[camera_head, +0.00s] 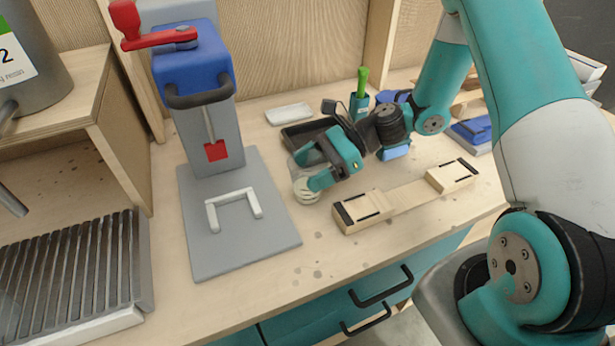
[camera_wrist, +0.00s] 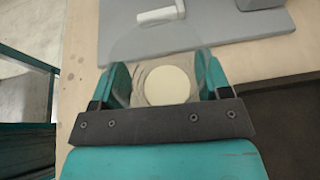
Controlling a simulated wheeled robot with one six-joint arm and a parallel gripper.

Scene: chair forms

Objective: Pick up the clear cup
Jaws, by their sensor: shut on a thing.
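The clear cup (camera_head: 305,184) is see-through and stands at the wooden bench, just right of the grey base plate. My gripper (camera_head: 307,170) reaches it from the right, with its teal fingers on either side of the cup. In the wrist view the cup (camera_wrist: 168,55) sits between the two fingers (camera_wrist: 165,85), and a pale round disc shows through it. The gripper is shut on the cup. I cannot tell whether the cup's bottom touches the bench.
A grey and blue press with a red lever (camera_head: 160,38) stands on a grey plate (camera_head: 235,240) to the left. A wooden holder (camera_head: 405,197) lies right of the cup. A dark tray (camera_head: 300,133) is behind the gripper. Bare bench (camera_head: 320,255) lies in front.

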